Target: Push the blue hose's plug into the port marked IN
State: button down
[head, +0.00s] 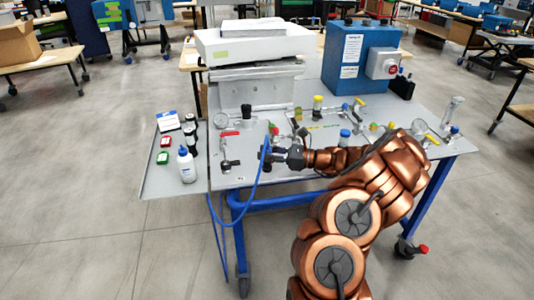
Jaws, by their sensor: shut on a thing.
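My gripper (270,156) is above the front of the grey bench top, left of centre, with my copper arm reaching in from the right. It is shut on the end of the blue hose (252,192); the plug itself is mostly hidden by the dark fingers. The hose arcs up beside the gripper, then drops over the bench's front edge in a long loop towards the floor. Several valves and fittings stand on the bench, but I cannot make out the mark IN or tell which port bears it.
A white bottle (186,165) and small boxes are on the left shelf. A yellow-capped fitting (317,107) stands behind; a blue cabinet (358,58) and a white-topped unit (254,45) are at the back.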

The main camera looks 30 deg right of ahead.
aim_at(267, 143)
jog(key=shift+r, duration=0.2)
jog(key=shift+r+p, duration=1.5)
jog(key=shift+r, duration=0.55)
jog(key=shift+a+r, duration=0.1)
jog(key=shift+w+a+f, duration=0.1)
jog(key=shift+w+a, duration=0.85)
jog(key=shift+a, duration=0.85)
jog(key=shift+w+a+f, duration=0.15)
jog(key=shift+w+a, duration=0.75)
jog(key=shift+a, duration=0.85)
jog(key=shift+w+a+f, duration=0.1)
jog(key=shift+w+a, duration=0.85)
jog(key=shift+a, duration=0.85)
jog(key=shift+w+a+f+b, duration=0.5)
jog(key=shift+f+b, duration=0.25)
jog(key=shift+f, duration=0.05)
